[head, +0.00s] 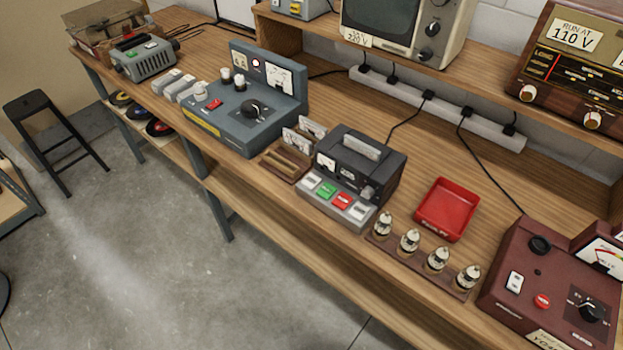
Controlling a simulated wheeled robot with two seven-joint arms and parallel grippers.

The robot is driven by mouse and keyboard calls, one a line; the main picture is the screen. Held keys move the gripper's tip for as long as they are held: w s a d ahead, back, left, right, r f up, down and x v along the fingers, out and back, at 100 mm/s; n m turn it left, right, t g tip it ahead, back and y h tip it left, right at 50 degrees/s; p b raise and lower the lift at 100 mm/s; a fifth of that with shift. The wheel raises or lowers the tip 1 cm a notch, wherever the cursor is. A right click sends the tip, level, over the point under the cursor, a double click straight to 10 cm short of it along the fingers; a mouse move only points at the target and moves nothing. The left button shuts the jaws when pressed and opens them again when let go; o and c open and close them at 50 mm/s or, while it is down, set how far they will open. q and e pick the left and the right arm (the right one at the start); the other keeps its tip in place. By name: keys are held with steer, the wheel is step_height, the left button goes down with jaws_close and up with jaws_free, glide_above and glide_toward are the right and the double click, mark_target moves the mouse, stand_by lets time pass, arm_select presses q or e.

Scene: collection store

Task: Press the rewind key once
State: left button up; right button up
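A dark cassette recorder (385,178) stands near the bench's front edge, just right of the middle of the head view. A row of keys runs along its light grey front ledge: a pale key (309,182) at the left, a green key (326,190), a red key (342,200) and another pale key (359,211) at the right. The markings on the keys are too small to read, so I cannot tell which one is rewind. None is clearly pressed down. Neither of my grippers is in view.
Cassettes in a wooden rack (287,164) stand left of the recorder. A red tray (447,208) and a strip of valves (410,241) lie to its right. A blue-grey tester (245,110) and a maroon tester (545,285) stand farther out. A shelf (480,95) overhangs behind.

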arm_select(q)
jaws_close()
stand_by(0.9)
